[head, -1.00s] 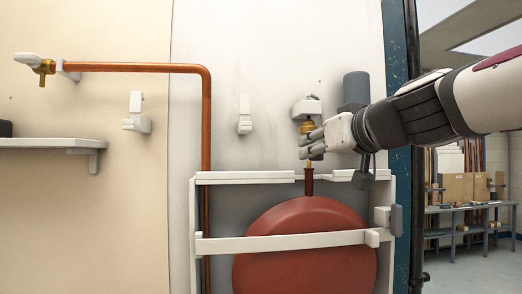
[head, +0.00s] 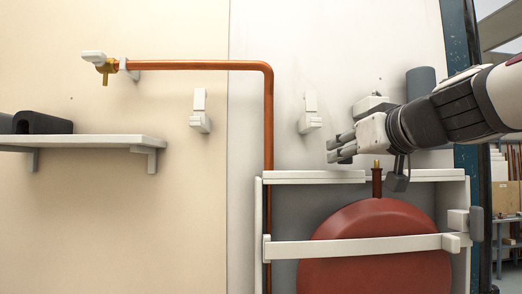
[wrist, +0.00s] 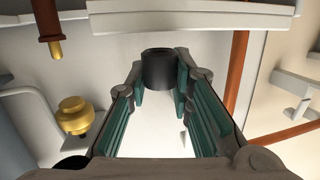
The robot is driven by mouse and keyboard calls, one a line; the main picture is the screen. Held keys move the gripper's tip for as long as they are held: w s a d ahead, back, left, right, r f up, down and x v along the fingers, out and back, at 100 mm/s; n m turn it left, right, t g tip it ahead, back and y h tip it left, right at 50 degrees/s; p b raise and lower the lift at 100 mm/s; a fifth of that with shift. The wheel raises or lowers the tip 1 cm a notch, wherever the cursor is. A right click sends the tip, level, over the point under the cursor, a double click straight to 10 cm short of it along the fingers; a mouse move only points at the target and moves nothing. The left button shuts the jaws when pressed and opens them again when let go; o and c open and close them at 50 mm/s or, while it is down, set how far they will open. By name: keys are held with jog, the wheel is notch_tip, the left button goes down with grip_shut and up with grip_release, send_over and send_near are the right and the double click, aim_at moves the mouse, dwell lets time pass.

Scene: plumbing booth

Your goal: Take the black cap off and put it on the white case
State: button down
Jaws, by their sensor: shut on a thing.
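My gripper (head: 342,145) is shut on the black cap (wrist: 158,68), a short dark cylinder between its fingertips in the wrist view. In the head view the fingers hide the cap. A bare brass fitting (wrist: 75,116) shows left of the fingers in the wrist view, apart from the cap. The white case (head: 312,177) is an open-fronted frame around a round red vessel (head: 375,218). Its white top edge (wrist: 190,15) crosses the top of the wrist view. In the head view, my gripper is above that edge, left of the vessel's brass-tipped stem (head: 377,172), touching neither.
A vertical copper pipe (head: 268,120) runs left of my gripper, with a white wall clip (head: 310,112) between them. A grey cylinder (head: 421,85) stands behind my arm. A white shelf (head: 95,141) carrying dark objects (head: 42,123) is at far left.

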jog(key=shift+w+d+r+p+x, duration=0.1)
jog(key=shift+d+x, duration=0.15)
jog(key=shift+x, duration=0.85)
jog(key=shift+w+d+r+p+x, duration=0.15)
jog(key=shift+d+x, duration=0.1)
jog(key=shift+x, duration=0.85)
jog(key=shift+s+d+r+p+x, duration=0.1)
jog(key=shift+d+x, duration=0.15)
jog(key=shift+x, duration=0.85)
jog(key=shift+f+b, duration=1.2)
jog(key=shift+b, duration=0.2)
